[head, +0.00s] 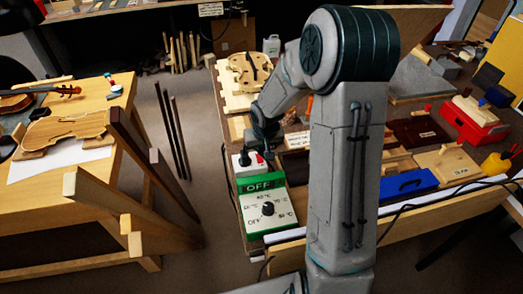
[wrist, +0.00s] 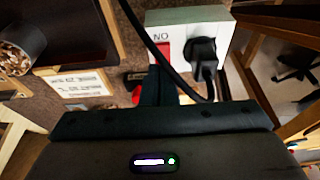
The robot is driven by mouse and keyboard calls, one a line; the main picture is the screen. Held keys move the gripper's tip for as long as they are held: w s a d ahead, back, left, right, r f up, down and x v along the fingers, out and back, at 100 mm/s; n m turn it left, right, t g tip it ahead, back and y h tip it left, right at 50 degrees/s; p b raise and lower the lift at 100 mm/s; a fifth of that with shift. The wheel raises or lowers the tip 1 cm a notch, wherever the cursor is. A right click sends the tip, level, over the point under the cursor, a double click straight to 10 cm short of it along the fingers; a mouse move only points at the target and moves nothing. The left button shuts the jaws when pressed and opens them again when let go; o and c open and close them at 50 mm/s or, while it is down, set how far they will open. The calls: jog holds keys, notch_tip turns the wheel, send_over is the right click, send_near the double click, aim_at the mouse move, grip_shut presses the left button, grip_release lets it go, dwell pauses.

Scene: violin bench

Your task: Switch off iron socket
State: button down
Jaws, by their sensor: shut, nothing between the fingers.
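The iron socket is a pale box (wrist: 187,15); it also shows in the head view (head: 241,170) at the far end of the green control box. A red rocker switch (wrist: 163,48) sits on it beside lettering that reads "ON" upside down. A black plug (wrist: 203,52) with a cable sits in the socket beside the switch. My gripper (wrist: 163,72) is shut and empty, with its tips close to the switch's near edge. I cannot tell whether they touch. In the head view my gripper (head: 262,149) is low over the socket, partly hidden by my arm.
The green control box (head: 263,206) shows "OFF" and a black dial. A black cable crosses the wrist view close to the fingers. A violin plate (head: 249,69) lies behind on the bench; a blue box (head: 407,181) and a red toolbox (head: 474,121) stand to the right.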

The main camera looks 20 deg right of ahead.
jog(key=v, duration=1)
jog(key=shift+s+r, duration=0.25)
